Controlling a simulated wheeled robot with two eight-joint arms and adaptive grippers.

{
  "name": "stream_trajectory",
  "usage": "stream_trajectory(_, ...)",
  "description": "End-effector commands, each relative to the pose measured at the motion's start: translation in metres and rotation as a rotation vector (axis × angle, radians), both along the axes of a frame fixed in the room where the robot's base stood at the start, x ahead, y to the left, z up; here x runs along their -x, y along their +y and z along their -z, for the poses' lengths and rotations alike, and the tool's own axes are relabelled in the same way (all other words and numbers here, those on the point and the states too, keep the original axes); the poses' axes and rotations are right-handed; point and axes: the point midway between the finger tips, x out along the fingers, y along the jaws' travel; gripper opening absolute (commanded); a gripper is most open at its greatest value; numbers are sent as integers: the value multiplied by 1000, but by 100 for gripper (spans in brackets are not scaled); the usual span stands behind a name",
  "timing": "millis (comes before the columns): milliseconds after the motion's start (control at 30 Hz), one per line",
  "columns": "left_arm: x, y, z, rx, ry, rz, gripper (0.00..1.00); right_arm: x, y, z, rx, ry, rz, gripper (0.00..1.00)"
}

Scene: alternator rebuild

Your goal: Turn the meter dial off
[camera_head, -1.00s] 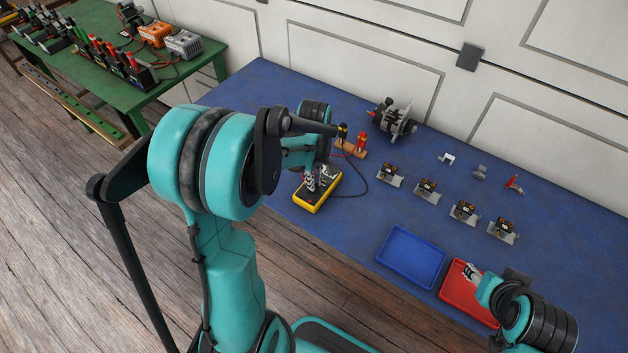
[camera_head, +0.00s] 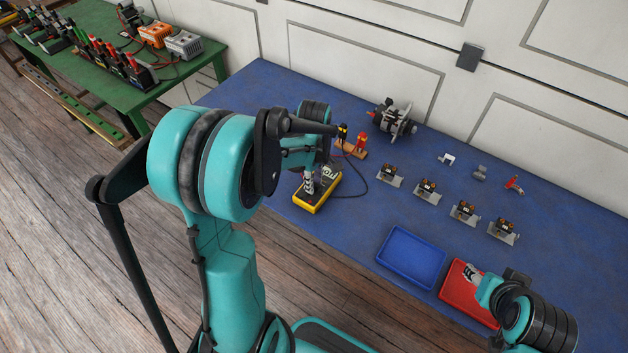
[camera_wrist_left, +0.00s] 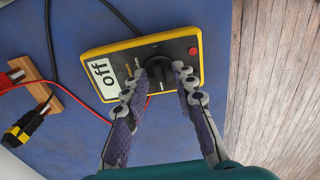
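The yellow-edged meter (camera_head: 318,199) lies on the blue bench mat, under my left gripper (camera_head: 313,182). In the left wrist view the meter (camera_wrist_left: 122,92) has a white panel reading "off" (camera_wrist_left: 101,76) and a black dial (camera_wrist_left: 184,70).
Red and black probes (camera_head: 361,141) rest in a wooden holder behind the meter, with leads running to it. An alternator part (camera_head: 395,118) stands at the back. Several small parts on plates, a blue tray (camera_head: 411,258) and a red tray (camera_head: 456,298) are to the right.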

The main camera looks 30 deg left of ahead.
Motion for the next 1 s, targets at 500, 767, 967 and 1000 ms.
stream_trajectory(500, 0, 0, -29, 0, 0, 1, 31, 0, 0, 0, 0, 0, 0, 46)
stream_trajectory(767, 0, 0, -86, 0, 0, 0, 31, 0, 0, 0, 0, 0, 0, 46)
stream_trajectory(967, 0, 0, -113, 0, 0, 0, 31, 0, 0, 0, 0, 0, 0, 46)
stream_trajectory(1000, 0, 0, -116, 0, 0, 0, 31, 0, 0, 0, 0, 0, 0, 46)
